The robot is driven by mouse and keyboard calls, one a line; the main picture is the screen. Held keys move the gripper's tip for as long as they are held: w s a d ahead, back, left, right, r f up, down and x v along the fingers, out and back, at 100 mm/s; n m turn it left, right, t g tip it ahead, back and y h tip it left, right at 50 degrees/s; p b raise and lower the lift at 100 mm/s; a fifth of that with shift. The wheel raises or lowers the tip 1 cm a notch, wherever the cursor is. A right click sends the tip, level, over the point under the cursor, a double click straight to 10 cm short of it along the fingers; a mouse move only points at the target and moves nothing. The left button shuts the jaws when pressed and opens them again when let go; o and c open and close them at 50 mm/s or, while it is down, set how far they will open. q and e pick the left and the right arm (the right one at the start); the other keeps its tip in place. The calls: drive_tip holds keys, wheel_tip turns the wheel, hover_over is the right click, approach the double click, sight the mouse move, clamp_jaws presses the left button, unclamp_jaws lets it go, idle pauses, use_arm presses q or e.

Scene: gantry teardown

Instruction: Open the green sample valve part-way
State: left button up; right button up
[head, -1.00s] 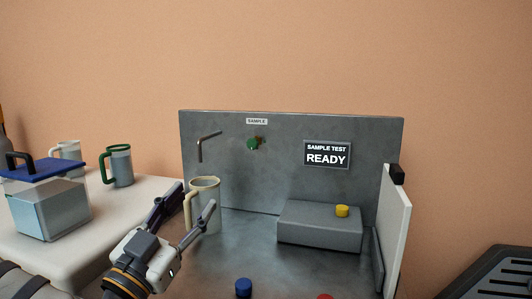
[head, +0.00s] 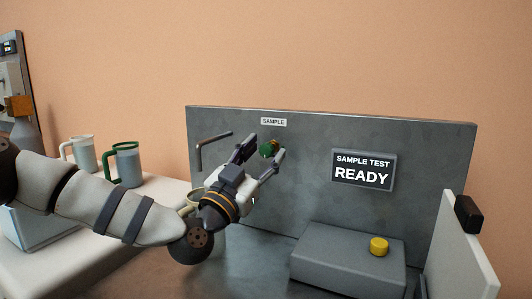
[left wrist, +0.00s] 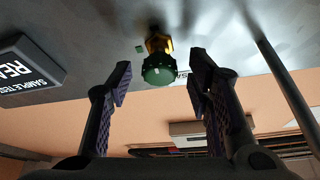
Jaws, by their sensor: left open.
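The green sample valve (head: 268,149) is a small round knob on the grey back panel, below the SAMPLE label (head: 273,122). In the left wrist view the green knob (left wrist: 159,70) sits on a brass stem, ahead of and between my fingertips. My left gripper (head: 262,157) is open, its fingers pointing at the panel on either side of the knob. It also shows open in the left wrist view (left wrist: 160,85), and I cannot tell whether a finger touches the knob. A beige mug (head: 189,205) stands below the bent spout (head: 212,139), partly hidden by my gripper. My right gripper is not in view.
A dark sign (head: 362,171) reads SAMPLE TEST READY. A grey box (head: 340,262) with a yellow button (head: 379,247) stands at the lower right, beside a white side panel (head: 464,255). Green-handled (head: 127,166) and white-handled (head: 84,153) mugs stand on the left table.

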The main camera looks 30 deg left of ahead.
use_arm(q)
drive_tip(key=shift+w+r, duration=0.2)
drive_tip(key=shift+w, duration=0.3)
clamp_jaws()
drive_tip(key=shift+n, duration=0.4)
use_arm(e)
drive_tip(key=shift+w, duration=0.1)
use_arm(q)
drive_tip(key=n+y, duration=0.3)
drive_tip(key=n, duration=0.2)
drive_tip(key=shift+p, duration=0.35)
drive_tip(key=shift+n+g+y+p, duration=0.4)
drive_tip(key=shift+n+y, duration=1)
drive_tip(key=shift+n, duration=1.1)
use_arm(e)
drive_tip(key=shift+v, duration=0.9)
use_arm(q)
drive_tip(key=shift+n, duration=0.3)
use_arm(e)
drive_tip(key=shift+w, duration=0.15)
